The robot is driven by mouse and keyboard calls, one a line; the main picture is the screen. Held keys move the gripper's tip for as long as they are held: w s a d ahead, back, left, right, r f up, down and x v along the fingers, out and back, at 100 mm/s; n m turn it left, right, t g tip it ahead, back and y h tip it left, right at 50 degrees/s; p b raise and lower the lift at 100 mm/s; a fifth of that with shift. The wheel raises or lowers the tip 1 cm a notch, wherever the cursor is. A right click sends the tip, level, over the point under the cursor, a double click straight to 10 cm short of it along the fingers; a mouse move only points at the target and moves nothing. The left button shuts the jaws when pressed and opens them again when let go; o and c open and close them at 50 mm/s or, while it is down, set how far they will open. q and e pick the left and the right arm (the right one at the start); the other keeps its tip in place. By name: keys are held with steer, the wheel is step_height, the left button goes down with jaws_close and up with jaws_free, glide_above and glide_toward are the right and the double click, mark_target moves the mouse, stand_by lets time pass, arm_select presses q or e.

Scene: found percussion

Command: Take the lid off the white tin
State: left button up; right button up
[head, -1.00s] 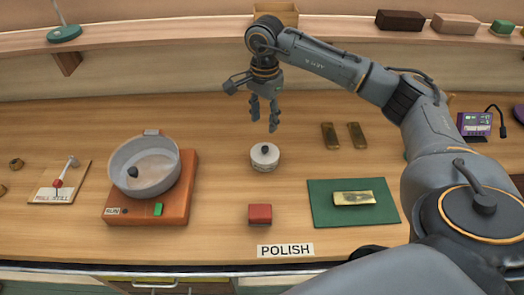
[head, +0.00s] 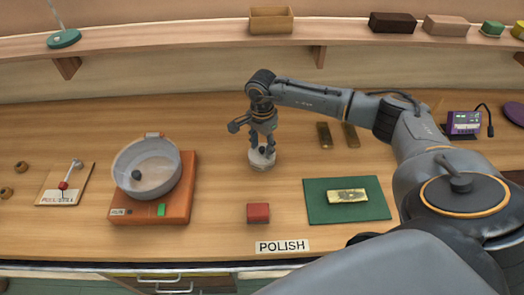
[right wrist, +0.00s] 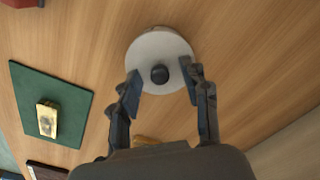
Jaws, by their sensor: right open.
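The white tin (head: 261,164) stands upright on the bench with its lid on. The lid (right wrist: 150,50) is a pale disc with a round dark knob (right wrist: 160,74) in its middle. My right gripper (head: 264,144) is directly above the tin and points down. In the right wrist view my right gripper (right wrist: 162,90) is open, with one finger on each side of the knob and gaps between. Whether the fingertips touch the lid I cannot tell. The fingers partly hide the knob in the head view. My left gripper is not in view.
Left of the tin a metal pan (head: 146,170) sits on an orange base (head: 180,203). A red block (head: 258,213) lies in front, by the POLISH label (head: 282,246). A green mat (head: 376,206) with a gold bar (head: 347,196) is at the right. Two brass bars (head: 324,135) lie behind.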

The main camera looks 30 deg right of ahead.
steer(key=shift+c, duration=0.2)
jaws_close()
